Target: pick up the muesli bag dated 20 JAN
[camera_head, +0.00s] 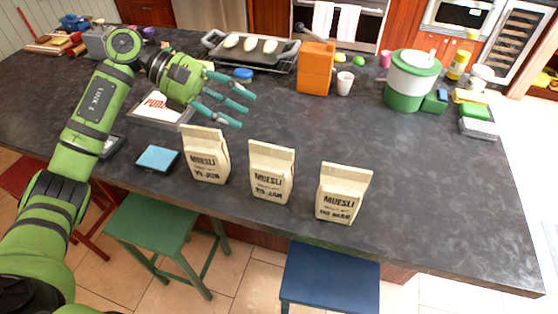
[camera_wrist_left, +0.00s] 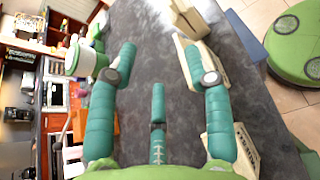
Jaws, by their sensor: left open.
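Three cream muesli bags stand upright in a row along the near side of the dark counter. The middle bag (camera_head: 271,172) has a date ending in JAN; its day digits are blurred and look like 20 or 29. The left bag (camera_head: 206,155) reads JUN, and the right bag (camera_head: 341,192) has a blurred date. My left gripper (camera_head: 234,100) is open and empty above the counter, beyond the left and middle bags, its fingers pointing right. In the left wrist view, the middle bag (camera_wrist_left: 209,56) is partly hidden behind a finger. My right gripper is not in view.
A blue pad (camera_head: 157,158) lies left of the bags. An orange carton (camera_head: 316,68), a white cup (camera_head: 344,83), a green-and-white container (camera_head: 411,80) and a tray (camera_head: 250,53) stand farther back. The counter (camera_head: 430,180) right of the bags is clear.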

